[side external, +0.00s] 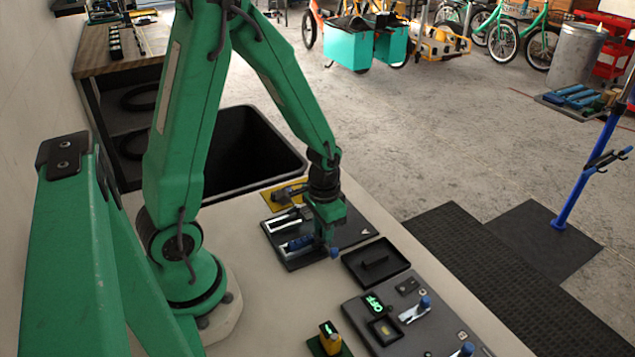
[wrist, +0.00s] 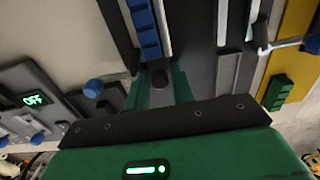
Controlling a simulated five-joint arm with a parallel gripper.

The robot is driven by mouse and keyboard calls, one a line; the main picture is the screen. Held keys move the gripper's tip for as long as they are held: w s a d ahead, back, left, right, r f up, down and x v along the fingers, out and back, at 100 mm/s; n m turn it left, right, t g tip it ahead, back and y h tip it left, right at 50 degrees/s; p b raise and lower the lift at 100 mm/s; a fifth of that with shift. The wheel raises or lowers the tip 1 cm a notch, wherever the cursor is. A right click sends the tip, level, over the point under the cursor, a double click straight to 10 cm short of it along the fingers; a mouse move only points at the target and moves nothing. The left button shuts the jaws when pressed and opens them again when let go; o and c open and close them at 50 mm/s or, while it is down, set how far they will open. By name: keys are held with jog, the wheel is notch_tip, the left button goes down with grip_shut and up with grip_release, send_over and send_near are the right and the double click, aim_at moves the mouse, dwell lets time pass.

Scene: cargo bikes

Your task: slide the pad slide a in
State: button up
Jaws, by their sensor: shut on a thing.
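The pad slide is a blue ridged bar (wrist: 146,32) with a dark stub at its near end. It lies lengthwise in a pale channel of the dark fixture board (side external: 350,230). In the side view the blue bar (side external: 299,243) shows just left of my gripper (side external: 326,238). In the wrist view my gripper (wrist: 160,86) has its green fingers on either side of the dark stub, shut on it. The fingers and wrist hide part of the board. How deep the bar sits in the channel I cannot tell.
A small blue knob (wrist: 93,88) stands beside the gripper. A grey panel with a green OFF display (side external: 373,303) is nearer. A yellow plate (wrist: 293,45) and a black bin (side external: 285,147) lie behind.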

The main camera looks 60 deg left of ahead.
jog(key=o, duration=0.5)
jog(key=shift+o, duration=0.2)
jog(key=shift+r, duration=0.1)
jog(key=shift+r, duration=2.15)
jog(key=w+r, duration=0.3)
jog(key=w, duration=0.3)
jog(key=shift+r, duration=0.15)
